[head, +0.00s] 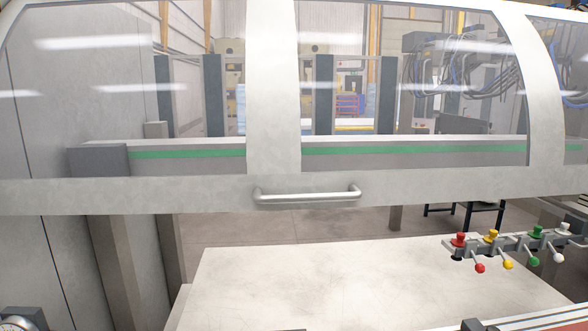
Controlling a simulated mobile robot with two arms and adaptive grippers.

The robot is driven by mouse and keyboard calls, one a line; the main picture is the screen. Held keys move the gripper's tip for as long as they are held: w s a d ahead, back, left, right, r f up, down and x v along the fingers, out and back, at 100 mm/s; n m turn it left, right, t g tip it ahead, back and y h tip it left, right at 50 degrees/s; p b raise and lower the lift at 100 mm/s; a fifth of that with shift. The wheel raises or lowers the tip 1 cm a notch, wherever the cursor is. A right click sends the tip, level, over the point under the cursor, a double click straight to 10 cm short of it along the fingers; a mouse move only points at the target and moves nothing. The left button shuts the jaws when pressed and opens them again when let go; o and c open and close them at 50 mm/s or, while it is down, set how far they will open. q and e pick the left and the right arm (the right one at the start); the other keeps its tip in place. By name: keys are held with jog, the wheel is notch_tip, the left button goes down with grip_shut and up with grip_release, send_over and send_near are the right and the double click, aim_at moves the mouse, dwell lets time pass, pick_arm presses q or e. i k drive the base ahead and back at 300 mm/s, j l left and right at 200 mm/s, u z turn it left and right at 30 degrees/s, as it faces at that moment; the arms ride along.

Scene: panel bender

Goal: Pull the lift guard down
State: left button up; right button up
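The lift guard (120,196) is a pale frame with clear windows that spans the whole width of the head view. It is raised, with its bottom rail well above the white work table (330,285) and an open gap between them. A silver bar handle (308,197) is fixed to the middle of the bottom rail. Nothing touches the handle. Neither of my grippers can be made out in the view.
A row of coloured knobs and levers (508,243) stands at the right above the table. A tall grey panel (75,100) is at the left. Through the windows I see a beam with a green stripe (200,154). The space before the handle looks clear.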

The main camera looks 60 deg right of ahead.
aim_at(274, 179)
jog(key=z, duration=1.75)
